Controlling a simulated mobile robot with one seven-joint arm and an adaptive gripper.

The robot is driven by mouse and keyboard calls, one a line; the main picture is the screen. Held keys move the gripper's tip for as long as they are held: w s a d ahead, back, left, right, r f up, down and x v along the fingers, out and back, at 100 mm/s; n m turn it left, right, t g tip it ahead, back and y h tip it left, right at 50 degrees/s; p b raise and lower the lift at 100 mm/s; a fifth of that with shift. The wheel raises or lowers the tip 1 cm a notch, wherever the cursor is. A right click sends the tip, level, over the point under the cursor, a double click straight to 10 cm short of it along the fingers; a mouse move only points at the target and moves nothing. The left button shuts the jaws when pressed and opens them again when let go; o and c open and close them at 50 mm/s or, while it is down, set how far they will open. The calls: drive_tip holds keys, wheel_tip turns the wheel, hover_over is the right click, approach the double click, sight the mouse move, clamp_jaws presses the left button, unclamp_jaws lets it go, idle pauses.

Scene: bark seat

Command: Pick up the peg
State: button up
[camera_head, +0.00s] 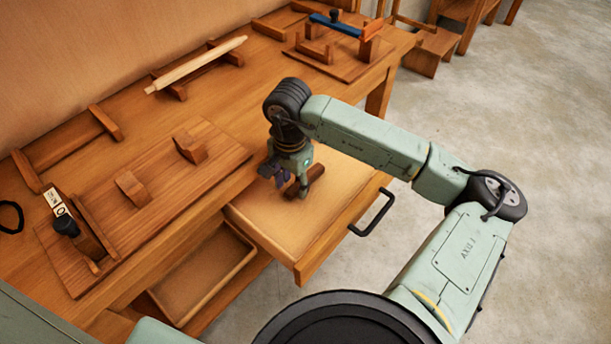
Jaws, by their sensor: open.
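A short reddish-brown wooden piece (314,176), which looks like the peg, lies in the open drawer (262,220) near its back. My gripper (282,184) points down over the drawer at this piece, with its dark fingers open. The fingers overlap the piece's left end in the picture, and part of it is hidden behind them. I cannot tell whether they touch it or straddle it.
The drawer has a black handle (372,212) and juts from the workbench (120,160). A pale rod (195,65) rests on supports on the bench. A board with blocks (150,195) lies at left. A lower tray (205,275) is below. Floor at right is clear.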

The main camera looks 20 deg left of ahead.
drive_tip(key=shift+f, duration=1.35)
drive_tip(key=shift+c, duration=0.3)
clamp_jaws()
